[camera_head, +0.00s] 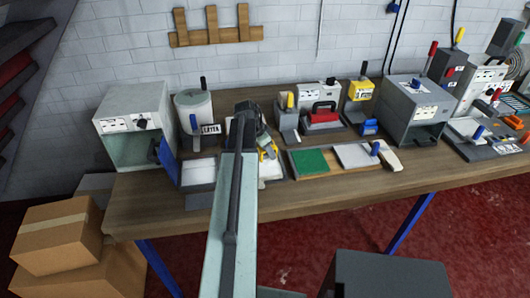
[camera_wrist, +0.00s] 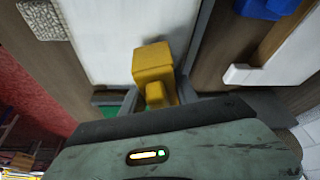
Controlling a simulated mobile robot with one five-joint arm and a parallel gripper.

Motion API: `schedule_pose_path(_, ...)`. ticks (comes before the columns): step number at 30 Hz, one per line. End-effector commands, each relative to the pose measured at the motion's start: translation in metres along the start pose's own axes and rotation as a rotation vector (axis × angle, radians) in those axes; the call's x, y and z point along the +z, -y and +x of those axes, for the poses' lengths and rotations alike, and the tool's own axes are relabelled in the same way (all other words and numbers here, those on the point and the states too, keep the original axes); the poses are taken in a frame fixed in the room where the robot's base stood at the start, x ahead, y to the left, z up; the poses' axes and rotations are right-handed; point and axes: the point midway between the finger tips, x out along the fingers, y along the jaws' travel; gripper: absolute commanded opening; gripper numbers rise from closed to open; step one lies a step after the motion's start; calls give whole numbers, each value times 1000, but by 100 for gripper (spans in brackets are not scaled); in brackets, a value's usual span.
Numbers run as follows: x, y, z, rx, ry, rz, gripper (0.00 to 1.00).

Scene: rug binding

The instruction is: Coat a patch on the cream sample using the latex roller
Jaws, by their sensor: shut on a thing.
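My gripper (camera_head: 264,146) reaches over the middle-left of the bench, with my arm hiding much of what lies below it. It is shut on a yellow block-like part, perhaps the roller's handle (camera_wrist: 152,66), which also shows as a small yellow piece in the head view (camera_head: 269,153). The roller's working end is not clear. In the wrist view a pale flat panel (camera_wrist: 115,35) lies just beyond the yellow part; I cannot tell whether they touch. In the head view a pale sample (camera_head: 350,155) lies beside a green one (camera_head: 309,161) on a wooden board.
A LATEX label (camera_head: 210,129) stands behind a pale shallow tray (camera_head: 198,172) left of my arm. A blue-handled tool (camera_head: 375,148) is at the pale sample's right. Grey machines (camera_head: 416,101) and a red-handled block (camera_head: 322,117) stand behind. Bare wood runs along the bench front (camera_head: 330,193).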

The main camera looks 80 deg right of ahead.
Motion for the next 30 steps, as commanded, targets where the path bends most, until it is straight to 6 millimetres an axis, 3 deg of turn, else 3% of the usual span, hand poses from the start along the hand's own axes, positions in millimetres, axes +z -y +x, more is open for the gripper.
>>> schedule_pose_path(13,-29,-10,14,0,-1,1,4)
schedule_pose_path(21,-31,-10,15,0,0,0,4)
schedule_pose_path(30,-42,-10,-12,0,0,0,4)
